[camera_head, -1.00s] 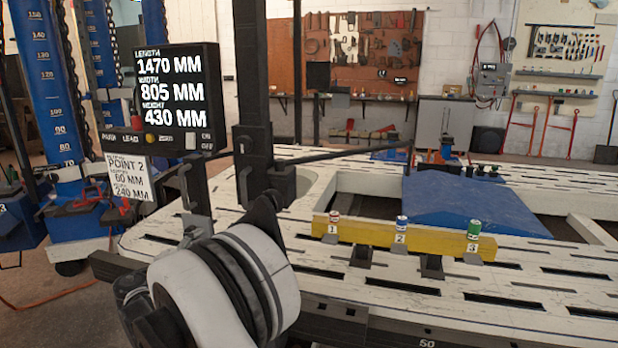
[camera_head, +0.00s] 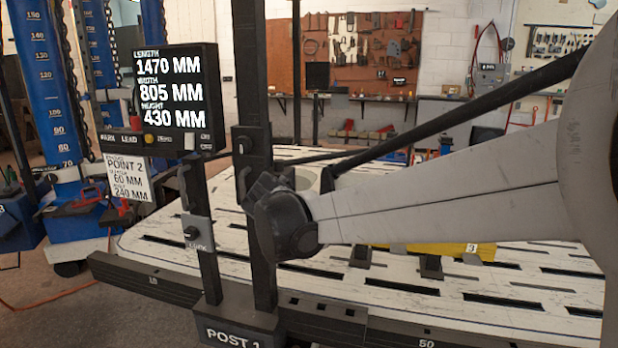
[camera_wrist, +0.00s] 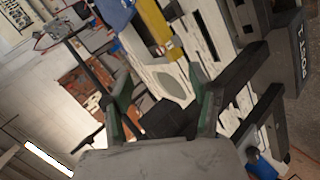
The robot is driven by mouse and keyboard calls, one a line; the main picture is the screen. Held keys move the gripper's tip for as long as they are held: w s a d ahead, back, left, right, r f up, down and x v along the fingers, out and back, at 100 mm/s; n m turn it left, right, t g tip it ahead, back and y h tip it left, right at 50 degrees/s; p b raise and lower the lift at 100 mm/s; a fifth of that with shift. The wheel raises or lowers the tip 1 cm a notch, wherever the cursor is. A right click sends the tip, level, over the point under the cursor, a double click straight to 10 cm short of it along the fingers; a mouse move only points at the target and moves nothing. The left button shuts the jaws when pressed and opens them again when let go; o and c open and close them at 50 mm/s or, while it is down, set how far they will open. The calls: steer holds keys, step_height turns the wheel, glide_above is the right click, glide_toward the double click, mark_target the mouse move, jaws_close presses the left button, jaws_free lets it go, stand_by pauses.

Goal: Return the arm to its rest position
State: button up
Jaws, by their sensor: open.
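My gripper (camera_wrist: 161,78) shows in the wrist view with its two green-edged fingers spread apart. No held object shows between them. My pale arm crosses the right half of the head view, with a dark joint in front of the bench near the upright post (camera_head: 254,120). I cannot clearly make out the fingers in the head view. The arm hides most of the blue panel and the yellow bar (camera_head: 485,250).
The white slotted frame bench (camera_head: 400,285) fills the middle. A black post labelled POST 1 (camera_head: 238,335) stands at its front edge, beside a display screen (camera_head: 177,98). Blue columns (camera_head: 45,85) stand at left. A tool board (camera_head: 358,60) hangs on the back wall.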

steer(key=s+d+m+g+y, duration=0.2)
steer(key=s+d+m, duration=0.2)
steer(key=s+d, duration=1.1)
steer(key=s+d+f+m+y, duration=0.1)
steer(key=s+d+f+m, duration=0.15)
steer(key=s, duration=0.75)
steer(key=s+d+f+m+y, duration=0.1)
steer(key=s+f+m+y, duration=0.2)
steer(key=s, duration=0.6)
step_height(320, 180, up, 15)
steer(key=h+p, duration=0.1)
steer(key=p, duration=1.4)
steer(key=shift+g, duration=0.3)
